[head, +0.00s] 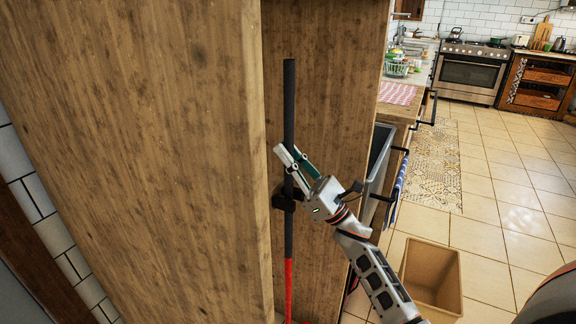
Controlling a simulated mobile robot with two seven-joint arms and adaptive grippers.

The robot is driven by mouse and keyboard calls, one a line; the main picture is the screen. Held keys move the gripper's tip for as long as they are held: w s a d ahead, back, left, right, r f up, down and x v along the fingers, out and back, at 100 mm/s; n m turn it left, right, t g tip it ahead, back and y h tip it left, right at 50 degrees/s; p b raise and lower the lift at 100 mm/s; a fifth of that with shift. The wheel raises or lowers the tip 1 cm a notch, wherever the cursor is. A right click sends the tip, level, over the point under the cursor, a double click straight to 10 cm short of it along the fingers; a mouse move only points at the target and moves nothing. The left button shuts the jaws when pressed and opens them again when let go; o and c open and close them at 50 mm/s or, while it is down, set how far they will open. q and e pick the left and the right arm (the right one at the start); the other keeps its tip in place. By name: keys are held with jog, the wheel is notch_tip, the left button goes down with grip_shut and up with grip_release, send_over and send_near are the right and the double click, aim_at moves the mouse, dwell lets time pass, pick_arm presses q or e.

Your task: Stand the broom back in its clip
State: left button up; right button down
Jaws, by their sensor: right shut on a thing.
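The broom (289,110) stands close to upright against the wooden side panel, with a dark upper handle and a red lower part. My right gripper (291,167) is shut on the dark handle, a little above the black clip (281,200). The clip is at the handle on the panel; whether the handle is seated in it, I cannot tell, as the gripper and handle partly cover it. The broom's lower end is mostly cut off at the bottom of the picture. My left gripper is not in view.
A tall wooden panel (150,150) fills the left, close beside the broom. An open tan bin (431,276) stands on the tiled floor (490,215) at the lower right. A counter (402,112) with an oven front and towel is behind my right arm. Floor farther right is clear.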

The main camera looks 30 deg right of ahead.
notch_tip(320, 180, down, 4)
jog(key=shift+r+b, duration=0.15)
jog(key=shift+b, duration=0.3)
jog(key=c, duration=2.1)
grip_release()
jog(key=shift+c, duration=0.2)
jog(key=shift+o, duration=0.9)
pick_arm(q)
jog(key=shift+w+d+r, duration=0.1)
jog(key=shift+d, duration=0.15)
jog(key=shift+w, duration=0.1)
pick_arm(e)
jog(key=shift+r, duration=0.15)
